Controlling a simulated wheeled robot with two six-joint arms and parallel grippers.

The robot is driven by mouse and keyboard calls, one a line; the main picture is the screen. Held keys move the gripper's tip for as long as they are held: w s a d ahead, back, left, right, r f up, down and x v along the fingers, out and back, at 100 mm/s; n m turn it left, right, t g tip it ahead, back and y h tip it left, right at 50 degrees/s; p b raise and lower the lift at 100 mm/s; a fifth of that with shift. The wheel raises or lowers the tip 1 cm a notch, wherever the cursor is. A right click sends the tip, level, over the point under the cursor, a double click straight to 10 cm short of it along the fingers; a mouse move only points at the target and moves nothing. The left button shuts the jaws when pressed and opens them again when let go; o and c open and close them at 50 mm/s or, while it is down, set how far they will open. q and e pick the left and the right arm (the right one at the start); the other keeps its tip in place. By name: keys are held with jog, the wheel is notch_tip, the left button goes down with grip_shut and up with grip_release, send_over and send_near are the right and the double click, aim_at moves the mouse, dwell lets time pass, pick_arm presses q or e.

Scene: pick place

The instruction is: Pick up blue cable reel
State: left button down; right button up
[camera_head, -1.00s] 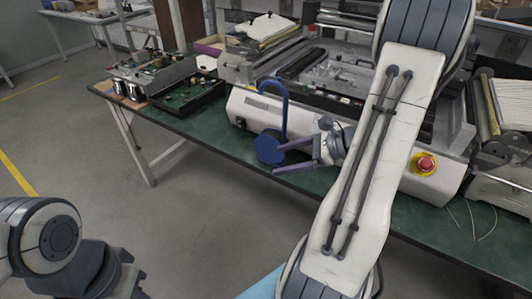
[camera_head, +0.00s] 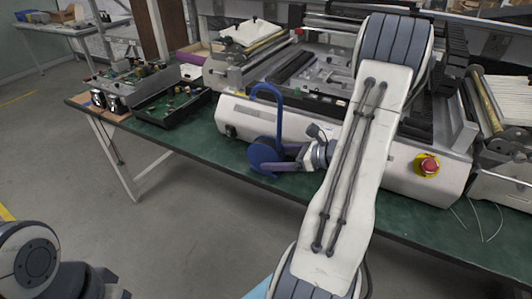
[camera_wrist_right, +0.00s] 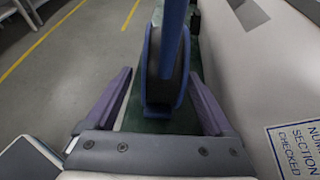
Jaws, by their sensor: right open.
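The blue cable reel (camera_head: 263,152) stands upright on the green table (camera_head: 200,143), near its front edge, with its tall blue handle loop rising above it. My right gripper (camera_head: 279,158) is at the reel, coming from the right, with its fingers open. In the right wrist view the reel (camera_wrist_right: 160,80) stands between the two purple fingers of my right gripper (camera_wrist_right: 162,92), with a gap on each side. My left arm shows only at the lower left of the head view; its fingers cannot be made out.
A large white machine (camera_head: 240,120) with a red stop button (camera_head: 428,165) stands right behind the reel. A black tray of electronics (camera_head: 172,106) lies to the left. The table between tray and reel is clear. Thin wires (camera_head: 478,220) lie at the right.

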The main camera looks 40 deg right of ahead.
aim_at(266, 156)
jog(key=x, duration=0.3)
jog(key=shift+w, duration=0.25)
jog(key=shift+c, duration=0.3)
grip_shut()
jog(key=shift+r, duration=0.1)
